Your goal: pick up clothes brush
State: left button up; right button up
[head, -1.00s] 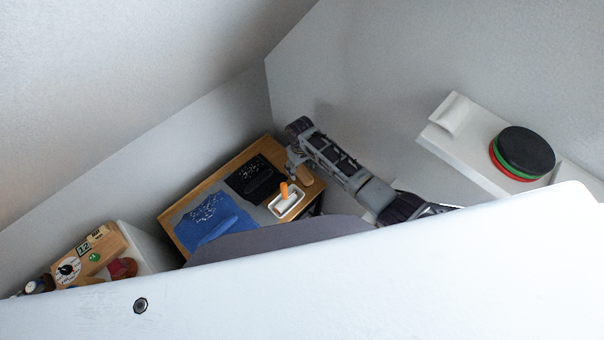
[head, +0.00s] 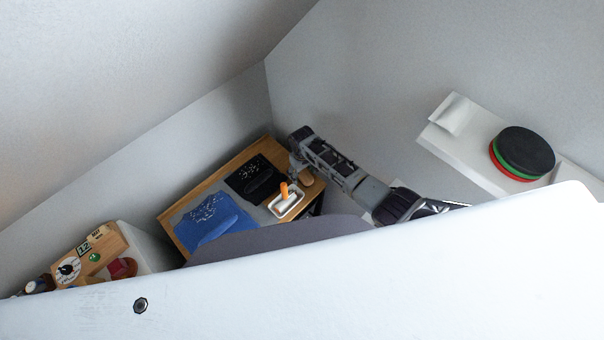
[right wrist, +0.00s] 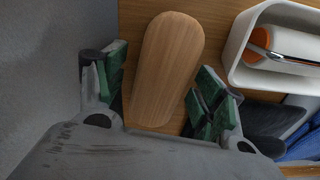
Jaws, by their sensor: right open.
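The clothes brush, a wooden piece with a rounded end (right wrist: 168,65), lies on the wooden surface in the right wrist view. It shows small in the head view (head: 307,179), partly covered by my gripper. My right gripper (right wrist: 158,88) is open, with one green-padded finger on each side of the brush. In the head view my right gripper (head: 298,168) is over the right end of the drawer. My left gripper is not in view.
The tray sits close to the right finger. A grey wall stands close on the left in the wrist view.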

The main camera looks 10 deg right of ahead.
aim_at(302, 172)
jog(key=c, duration=1.1)
jog(key=shift+r, duration=0.15)
jog(key=shift+c, duration=0.2)
jog(key=shift+r, duration=4.9)
jog(key=o, duration=0.4)
jog(key=shift+c, duration=1.3)
